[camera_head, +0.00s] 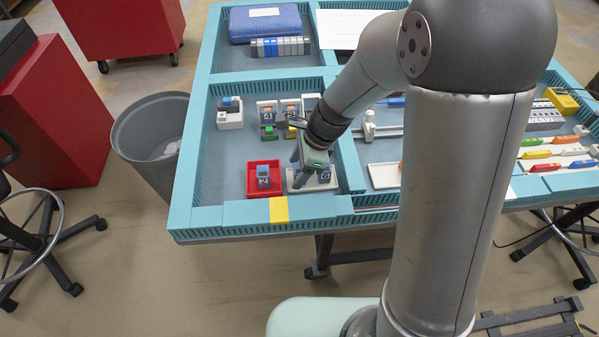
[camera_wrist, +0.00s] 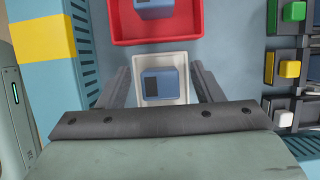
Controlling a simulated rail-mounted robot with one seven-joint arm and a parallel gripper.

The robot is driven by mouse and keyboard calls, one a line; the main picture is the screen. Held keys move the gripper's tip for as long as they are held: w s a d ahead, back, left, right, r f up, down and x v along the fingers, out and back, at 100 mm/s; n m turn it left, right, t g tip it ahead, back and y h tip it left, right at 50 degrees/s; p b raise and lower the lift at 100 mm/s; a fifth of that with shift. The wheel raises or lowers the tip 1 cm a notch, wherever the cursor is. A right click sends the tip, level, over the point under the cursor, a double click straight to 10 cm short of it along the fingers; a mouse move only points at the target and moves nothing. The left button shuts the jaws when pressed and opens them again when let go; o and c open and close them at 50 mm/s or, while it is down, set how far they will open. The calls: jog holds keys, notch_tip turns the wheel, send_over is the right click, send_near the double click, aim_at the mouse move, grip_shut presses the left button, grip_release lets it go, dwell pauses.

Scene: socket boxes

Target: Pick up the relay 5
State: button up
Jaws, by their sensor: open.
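A blue-grey relay block (camera_wrist: 161,83) sits in a small white tray (camera_wrist: 160,57). In the head view the white tray (camera_head: 294,186) is partly covered by my gripper. My gripper (camera_head: 311,172) points down over it, fingers apart. In the wrist view one finger is on each side of the block, with nothing visibly held. A second similar block (camera_wrist: 153,8) lies in the red tray (camera_wrist: 122,26); in the head view it stands upright in the red tray (camera_head: 253,187). I cannot read which block is number 5.
Colored relays in sockets (camera_head: 268,115) stand behind the trays, near my gripper. A white socket box (camera_head: 230,118) is at the left. The teal divider wall (camera_head: 351,165) runs close on the right. Bare grey floor lies left of the red tray.

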jog(key=shift+a+f, duration=0.15)
jog(key=shift+f, duration=0.25)
jog(key=c, duration=1.2)
jog(key=shift+o, duration=0.2)
jog(key=shift+r, duration=0.15)
